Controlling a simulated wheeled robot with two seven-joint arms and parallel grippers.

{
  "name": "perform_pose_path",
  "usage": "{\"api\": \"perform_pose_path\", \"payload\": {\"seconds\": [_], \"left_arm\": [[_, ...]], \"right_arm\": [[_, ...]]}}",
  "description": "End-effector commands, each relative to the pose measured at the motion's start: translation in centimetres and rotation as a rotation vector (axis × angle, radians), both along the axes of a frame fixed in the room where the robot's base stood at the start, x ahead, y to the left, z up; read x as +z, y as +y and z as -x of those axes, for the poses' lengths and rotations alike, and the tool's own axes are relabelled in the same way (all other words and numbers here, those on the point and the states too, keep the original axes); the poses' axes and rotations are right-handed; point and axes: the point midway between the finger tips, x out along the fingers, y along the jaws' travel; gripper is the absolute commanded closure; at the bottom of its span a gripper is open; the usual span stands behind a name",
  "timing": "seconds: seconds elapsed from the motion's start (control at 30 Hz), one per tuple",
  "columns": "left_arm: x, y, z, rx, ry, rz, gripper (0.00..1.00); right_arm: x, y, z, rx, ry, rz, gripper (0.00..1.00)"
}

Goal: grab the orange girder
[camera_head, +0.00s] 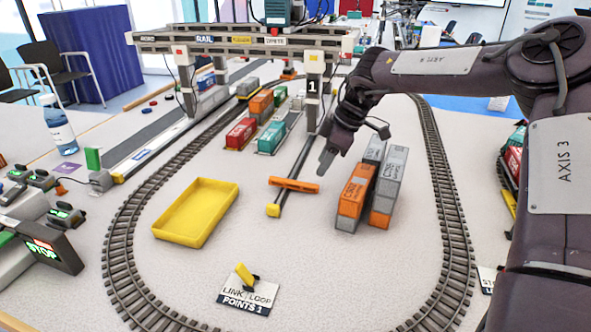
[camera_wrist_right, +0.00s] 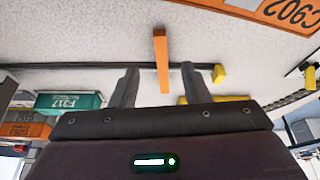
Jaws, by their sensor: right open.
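The orange girder (camera_head: 294,185) is a short flat bar lying across the end part of a dark rail, near its yellow end stop (camera_head: 273,210). In the right wrist view the girder (camera_wrist_right: 161,60) reaches down between the two fingers, with clear gaps to both. My right gripper (camera_head: 327,160) is just above and right of the girder in the head view. It is open and empty, and its fingers (camera_wrist_right: 157,88) show apart in the wrist view. My left gripper is not in view.
An empty yellow tray (camera_head: 157,232) stands left of the girder. Stacked orange and grey containers (camera_head: 352,198) stand close on its right. The gantry crane (camera_head: 240,45) spans the back. A curved track (camera_head: 124,255) rings the area. A points lever (camera_head: 244,273) sits in front.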

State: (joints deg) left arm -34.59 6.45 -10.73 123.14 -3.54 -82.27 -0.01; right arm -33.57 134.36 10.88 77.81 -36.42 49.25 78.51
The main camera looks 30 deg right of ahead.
Motion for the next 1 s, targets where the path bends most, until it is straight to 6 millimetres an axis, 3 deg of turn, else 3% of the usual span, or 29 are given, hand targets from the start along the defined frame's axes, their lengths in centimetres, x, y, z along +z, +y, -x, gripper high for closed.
{"api": "perform_pose_path", "payload": {"seconds": [0.37,0.6,0.93,1.0], "left_arm": [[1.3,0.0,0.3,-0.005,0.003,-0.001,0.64],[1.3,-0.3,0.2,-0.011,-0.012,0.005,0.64],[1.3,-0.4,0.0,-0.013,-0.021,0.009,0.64],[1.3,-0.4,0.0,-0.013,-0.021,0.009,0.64]], "right_arm": [[-3.3,1.1,-1.0,0.001,0.001,0.0,0.58],[-6.4,2.3,-2.0,0.001,0.003,0.0,0.58],[-7.0,2.6,-2.2,0.0,0.0,0.0,0.58],[-7.0,2.6,-2.2,0.0,0.0,0.0,0.66]]}}
